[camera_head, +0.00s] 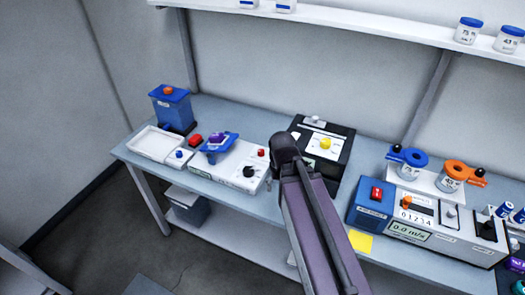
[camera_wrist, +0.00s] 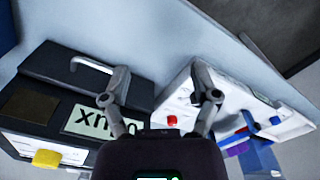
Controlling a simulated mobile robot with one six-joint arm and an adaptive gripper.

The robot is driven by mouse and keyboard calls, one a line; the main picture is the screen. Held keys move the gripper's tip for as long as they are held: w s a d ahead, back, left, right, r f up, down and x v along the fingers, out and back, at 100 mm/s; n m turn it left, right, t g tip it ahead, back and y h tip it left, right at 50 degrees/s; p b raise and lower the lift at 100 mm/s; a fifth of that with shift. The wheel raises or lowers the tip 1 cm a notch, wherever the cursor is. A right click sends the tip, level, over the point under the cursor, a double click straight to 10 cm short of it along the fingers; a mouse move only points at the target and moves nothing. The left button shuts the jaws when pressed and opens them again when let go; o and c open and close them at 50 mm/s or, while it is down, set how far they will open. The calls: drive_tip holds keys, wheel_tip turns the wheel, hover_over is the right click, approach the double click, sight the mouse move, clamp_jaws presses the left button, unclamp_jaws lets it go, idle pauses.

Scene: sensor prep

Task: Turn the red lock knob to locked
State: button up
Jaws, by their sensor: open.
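A small red knob (camera_head: 261,152) stands on the right end of the white device (camera_head: 226,170) on the bench. Neither finger visibly touches the red knob.
A black device with a yellow knob (camera_head: 325,143) stands right of the white device. A black knob (camera_head: 248,171), a blue tray (camera_head: 219,156) and a red block (camera_head: 195,140) are close by. A blue box with a red switch (camera_head: 376,193) stands farther right.

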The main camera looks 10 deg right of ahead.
drive_tip(key=w+r+m+p, duration=0.2)
drive_tip(key=w+m, duration=0.6)
drive_tip(key=w, duration=0.6)
drive_tip(key=r+m+p, duration=0.1)
drive_tip(key=m, duration=0.9)
hover_over(261, 151)
drive_tip(key=shift+s+r, duration=0.2)
drive_tip(key=shift+s, duration=0.1)
drive_tip(key=shift+f, duration=0.15)
drive_tip(key=f+b, duration=1.3)
drive_tip(key=shift+w+f, duration=0.25)
clamp_jaws()
drive_tip(key=shift+d, duration=0.2)
drive_tip(key=shift+s+a, duration=0.1)
drive_tip(key=shift+a, duration=0.05)
